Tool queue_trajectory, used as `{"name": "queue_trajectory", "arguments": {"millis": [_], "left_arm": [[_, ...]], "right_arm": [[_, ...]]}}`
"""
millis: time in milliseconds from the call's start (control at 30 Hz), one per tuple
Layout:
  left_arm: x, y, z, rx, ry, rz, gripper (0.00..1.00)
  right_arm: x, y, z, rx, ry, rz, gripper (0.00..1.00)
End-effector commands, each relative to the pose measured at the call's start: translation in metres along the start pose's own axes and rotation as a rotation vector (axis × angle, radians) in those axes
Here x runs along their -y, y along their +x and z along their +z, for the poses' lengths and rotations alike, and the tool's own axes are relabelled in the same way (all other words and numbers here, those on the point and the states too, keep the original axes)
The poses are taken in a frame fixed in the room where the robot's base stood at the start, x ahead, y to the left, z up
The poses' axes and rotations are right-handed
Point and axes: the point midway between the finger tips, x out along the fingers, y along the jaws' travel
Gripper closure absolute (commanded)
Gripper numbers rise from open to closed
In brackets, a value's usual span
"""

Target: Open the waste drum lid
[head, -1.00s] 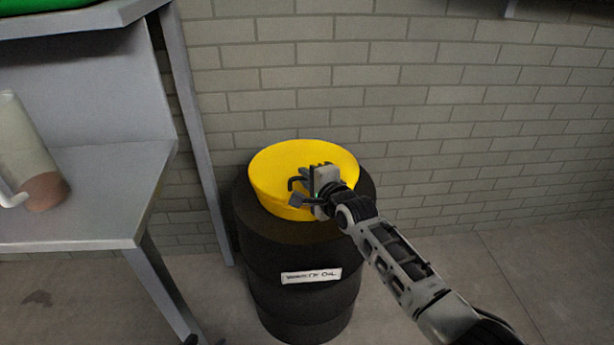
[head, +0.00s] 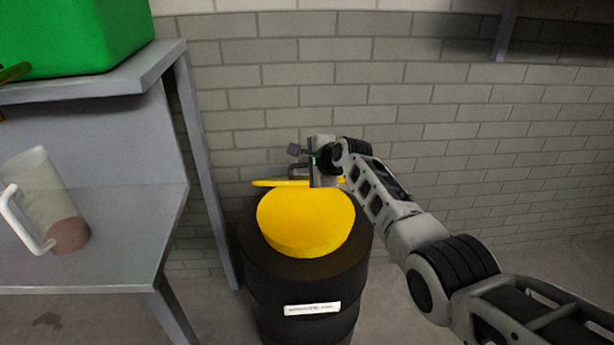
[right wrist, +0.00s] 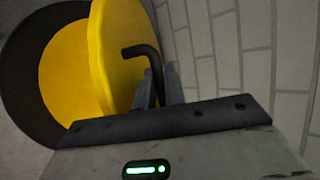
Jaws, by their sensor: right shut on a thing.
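The black waste drum (head: 305,275) stands on the floor with a white label on its front. Its yellow funnel top (head: 305,220) is uncovered, and also shows in the right wrist view (right wrist: 68,75). The yellow lid (head: 282,184) is raised at the back of the funnel and seen nearly edge-on; in the right wrist view the lid (right wrist: 122,55) stands up from the funnel. My right gripper (head: 309,167) is behind the funnel's far rim, shut on the lid's black bent handle (right wrist: 145,52). Its fingers partly hide the handle. My left gripper is out of view.
A grey metal bench (head: 120,215) stands left of the drum, with a clear jug (head: 45,200) holding brown liquid. A green bin (head: 75,35) sits on the shelf above. The brick wall (head: 430,120) is close behind the drum. Floor at the right is clear.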

Motion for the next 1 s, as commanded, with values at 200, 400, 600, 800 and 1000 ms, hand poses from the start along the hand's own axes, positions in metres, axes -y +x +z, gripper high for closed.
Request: {"name": "queue_trajectory", "arguments": {"millis": [200,400,600,800,1000], "left_arm": [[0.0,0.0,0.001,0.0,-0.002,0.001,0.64],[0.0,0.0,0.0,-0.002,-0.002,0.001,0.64],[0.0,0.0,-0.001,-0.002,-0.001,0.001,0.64],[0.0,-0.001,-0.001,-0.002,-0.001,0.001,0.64],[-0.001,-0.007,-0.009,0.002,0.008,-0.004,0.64]], "right_arm": [[0.005,0.0,0.0,-0.001,-0.001,-0.004,1.0],[0.005,0.0,-0.001,-0.002,-0.002,-0.005,1.0],[0.005,0.0,-0.001,-0.002,-0.001,-0.004,0.81],[0.004,-0.001,-0.001,-0.002,-0.001,-0.004,0.81],[0.006,-0.012,0.0,-0.001,-0.001,-0.004,0.81]]}}
